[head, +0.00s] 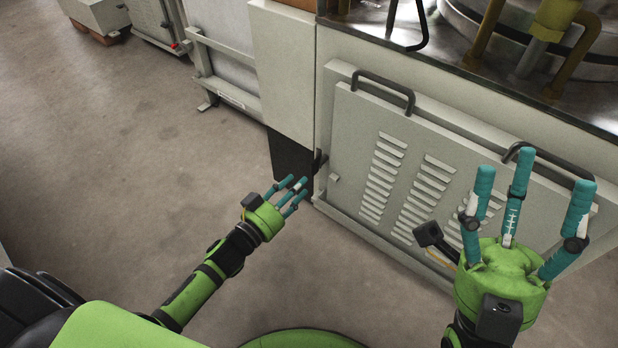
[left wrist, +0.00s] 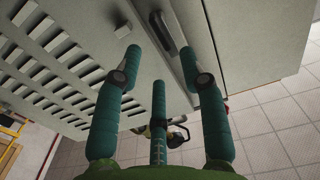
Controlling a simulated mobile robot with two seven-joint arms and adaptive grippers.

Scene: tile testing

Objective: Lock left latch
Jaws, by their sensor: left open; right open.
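The left latch (head: 319,162) is a small dark handle at the left edge of the vented grey panel (head: 345,135). In the left wrist view the latch (left wrist: 162,32) shows as a dark elongated handle in a pale mount, beyond my fingertips. My left gripper (head: 299,187) is open and empty, just left of and below the latch in the head view, with its teal fingers pointing toward it. I see no clear contact. My right gripper (head: 520,200) is open and empty, fingers up, in front of the panel's right part.
Two dark bar handles (head: 383,86) (head: 548,158) sit along the panel's top edge. A small pale block (head: 334,177) is beside the latch. Above is a dark ledge with yellow pipes (head: 560,15). The floor (head: 130,170) to the left is clear.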

